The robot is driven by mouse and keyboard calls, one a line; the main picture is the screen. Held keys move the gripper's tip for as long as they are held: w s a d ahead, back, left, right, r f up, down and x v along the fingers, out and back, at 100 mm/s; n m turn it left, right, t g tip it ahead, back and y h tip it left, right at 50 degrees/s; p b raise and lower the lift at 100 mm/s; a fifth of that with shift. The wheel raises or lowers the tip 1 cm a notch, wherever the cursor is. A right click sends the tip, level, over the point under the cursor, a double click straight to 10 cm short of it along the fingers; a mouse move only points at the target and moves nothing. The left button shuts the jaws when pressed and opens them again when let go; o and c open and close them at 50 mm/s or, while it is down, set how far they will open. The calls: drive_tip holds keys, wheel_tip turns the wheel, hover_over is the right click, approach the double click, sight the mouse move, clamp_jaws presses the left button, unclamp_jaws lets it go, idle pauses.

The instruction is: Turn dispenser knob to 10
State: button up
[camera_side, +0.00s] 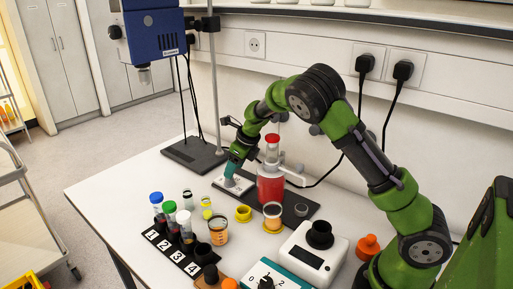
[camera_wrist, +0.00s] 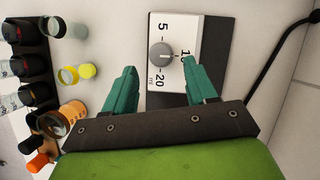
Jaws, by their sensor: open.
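The dispenser's dial plate (camera_wrist: 214,40) is white and grey, with a round grey knob (camera_wrist: 160,55) in the wrist view. Its printed marks include 5, 20 and "ml"; a number starting with 1 is partly hidden by my right finger. A small light mark shows on the knob, but its exact heading is hard to read. My gripper (camera_wrist: 158,67) is open, with one teal finger on each side of the knob and gaps between. In the side view my gripper (camera_side: 231,179) is low over the dial plate (camera_side: 243,187), hiding the knob.
A red-filled container (camera_side: 270,187) stands right beside the dial plate. Capped tubes stand by a numbered black rack (camera_side: 172,252) at left. A stand base (camera_side: 193,154) is behind; a black cable runs nearby.

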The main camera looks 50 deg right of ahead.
drive_tip(key=v, duration=0.2)
drive_tip(key=shift+s+r, duration=0.2)
drive_tip(key=shift+r, duration=0.15)
wheel_tip(320, 180, up, 17)
drive_tip(key=w+m+t+h, duration=0.1)
drive_tip(key=m+t, duration=0.7)
drive_tip(key=m, duration=0.8)
drive_tip(key=s+d+r+m+h, duration=0.25)
drive_tip(key=s+m, duration=0.35)
drive_tip(key=m, duration=0.4)
drive_tip(key=s+a+f+m+g+y, duration=0.2)
drive_tip(key=s+a+m, duration=0.5)
drive_tip(key=s, duration=0.4)
drive_tip(key=s+a+f+m+g+y, duration=0.2)
drive_tip(key=s+a+f+m+g, duration=0.1)
drive_tip(key=s+a+m, duration=0.4)
drive_tip(key=s+m, duration=0.2)
drive_tip(key=s, duration=0.2)
drive_tip(key=shift+s+a+m, duration=0.25)
drive_tip(key=shift+s+m, duration=0.05)
drive_tip(key=shift+m, duration=0.1)
